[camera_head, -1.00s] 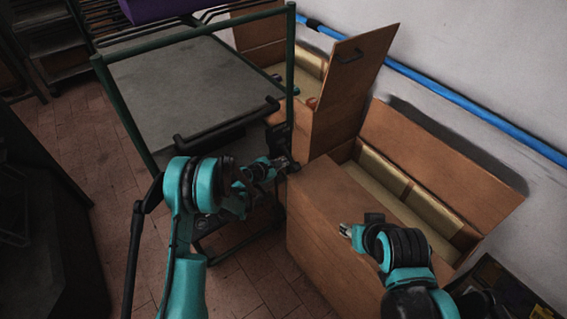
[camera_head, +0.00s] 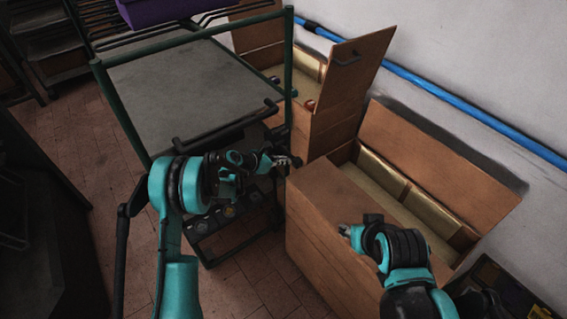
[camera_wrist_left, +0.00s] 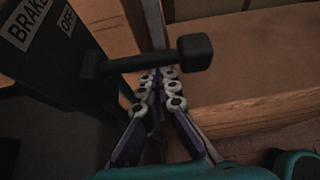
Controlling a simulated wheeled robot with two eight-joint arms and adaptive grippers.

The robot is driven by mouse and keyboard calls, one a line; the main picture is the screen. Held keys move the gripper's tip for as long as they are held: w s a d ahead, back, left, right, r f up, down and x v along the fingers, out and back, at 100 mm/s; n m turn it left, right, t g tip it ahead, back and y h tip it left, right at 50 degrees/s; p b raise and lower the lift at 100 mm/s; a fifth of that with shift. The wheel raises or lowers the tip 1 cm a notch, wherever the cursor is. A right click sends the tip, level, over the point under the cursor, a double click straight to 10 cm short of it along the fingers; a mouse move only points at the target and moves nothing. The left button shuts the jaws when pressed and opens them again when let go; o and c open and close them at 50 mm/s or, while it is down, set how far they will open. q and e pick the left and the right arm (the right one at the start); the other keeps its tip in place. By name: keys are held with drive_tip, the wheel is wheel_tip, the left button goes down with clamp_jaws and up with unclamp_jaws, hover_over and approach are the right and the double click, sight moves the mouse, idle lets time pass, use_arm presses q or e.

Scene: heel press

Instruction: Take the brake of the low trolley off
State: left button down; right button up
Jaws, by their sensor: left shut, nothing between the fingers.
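The trolley (camera_head: 170,85) has green posts and a grey deck, and stands left of the wooden boxes in the head view. In the left wrist view a dark brake housing (camera_wrist_left: 45,55) carries a label reading BRAKE and OFF. A black brake lever (camera_wrist_left: 140,63) with a thick block-shaped end sticks out from it to the right. My left gripper (camera_head: 289,161) is shut and empty beside the trolley's near right corner. Its fingertips (camera_wrist_left: 160,78) appear right at the lever; I cannot tell whether they touch. My right gripper (camera_head: 346,230) is over the near wooden box, its jaws unclear.
The near wooden box (camera_head: 330,245) stands close to the right of my left gripper, its lid raised behind. Another open box is farther back. A black push bar (camera_head: 225,125) crosses the trolley's near side. Bare tiled floor (camera_head: 90,150) lies to the left.

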use_arm(q)
wheel_tip(320, 180, up, 2)
drive_tip(key=shift+r+n+g+h, duration=0.2)
drive_tip(key=shift+n+g+h, duration=0.45)
drive_tip(key=shift+n, duration=0.25)
drive_tip(key=shift+w+a+r, duration=0.1)
drive_tip(key=shift+w+r, duration=0.1)
drive_tip(key=shift+r, duration=0.5)
use_arm(e)
drive_tip(key=shift+r, duration=0.2)
use_arm(q)
drive_tip(key=shift+w, duration=0.1)
wheel_tip(320, 180, down, 4)
drive_tip(key=s+b, duration=0.2)
drive_tip(key=b, duration=0.1)
drive_tip(key=p+v, duration=0.4)
drive_tip(key=v, duration=0.6)
drive_tip(key=shift+w, duration=0.4)
use_arm(e)
drive_tip(key=shift+s+a+r, duration=0.25)
drive_tip(key=shift+s+a, duration=0.45)
drive_tip(key=shift+a, duration=0.1)
